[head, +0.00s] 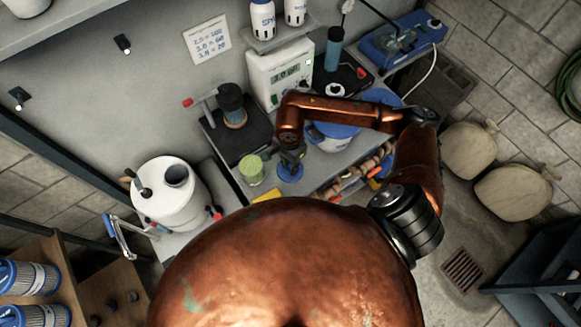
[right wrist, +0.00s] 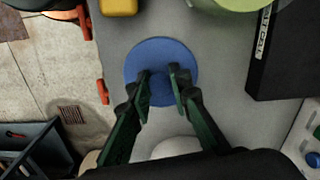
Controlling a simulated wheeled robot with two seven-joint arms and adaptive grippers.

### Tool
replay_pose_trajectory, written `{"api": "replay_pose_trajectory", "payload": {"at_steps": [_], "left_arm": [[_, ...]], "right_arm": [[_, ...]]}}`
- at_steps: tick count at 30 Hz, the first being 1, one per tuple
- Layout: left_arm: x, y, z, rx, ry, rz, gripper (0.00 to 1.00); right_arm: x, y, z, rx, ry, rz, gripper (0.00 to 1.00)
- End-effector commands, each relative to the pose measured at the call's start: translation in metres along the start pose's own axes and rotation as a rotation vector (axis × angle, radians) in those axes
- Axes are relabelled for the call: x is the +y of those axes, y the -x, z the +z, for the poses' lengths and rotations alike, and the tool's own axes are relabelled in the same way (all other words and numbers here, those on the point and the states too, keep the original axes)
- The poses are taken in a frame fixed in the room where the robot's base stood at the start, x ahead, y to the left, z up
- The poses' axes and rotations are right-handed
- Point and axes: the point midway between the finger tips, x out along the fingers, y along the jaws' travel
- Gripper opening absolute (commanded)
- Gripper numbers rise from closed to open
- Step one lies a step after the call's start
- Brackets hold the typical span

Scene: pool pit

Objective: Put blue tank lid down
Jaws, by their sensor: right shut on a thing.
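The blue tank lid (head: 290,174) is a round blue disc near the front edge of the grey bench, right of a green-topped jar (head: 251,168). My right gripper (head: 291,158) reaches in from the right and points down over it. In the right wrist view, the lid (right wrist: 161,49) lies flat below the fingers. My right gripper (right wrist: 160,84) is shut on the lid's middle, where the fingers hide the grip. I cannot tell whether the lid touches the bench or hangs just above it. My left gripper is not in view.
A blue-and-white tank (head: 333,139) stands under my right forearm. A black stand with a cylinder (head: 233,110) and a white meter box (head: 280,72) are behind. A yellow item (head: 267,196) is close in front. A white canister (head: 170,193) stands left. Bare grey bench (right wrist: 115,35) surrounds the lid.

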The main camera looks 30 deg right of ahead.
Motion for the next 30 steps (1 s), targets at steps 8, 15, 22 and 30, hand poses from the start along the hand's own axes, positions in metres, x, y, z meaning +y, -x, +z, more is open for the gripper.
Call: {"api": "replay_pose_trajectory", "payload": {"at_steps": [8, 15, 22, 30], "left_arm": [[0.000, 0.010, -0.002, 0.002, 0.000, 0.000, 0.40], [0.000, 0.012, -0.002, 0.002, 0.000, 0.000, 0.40], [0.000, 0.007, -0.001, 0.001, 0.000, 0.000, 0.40], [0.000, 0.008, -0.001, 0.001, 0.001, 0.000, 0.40]], "right_arm": [[-0.003, -0.025, -0.004, -0.002, -0.001, 0.004, 0.00], [-0.004, -0.038, -0.004, 0.000, 0.001, -0.001, 0.00], [-0.004, -0.042, -0.004, 0.001, 0.001, -0.001, 0.00], [-0.004, -0.041, -0.004, 0.001, 0.001, 0.000, 0.35]]}}
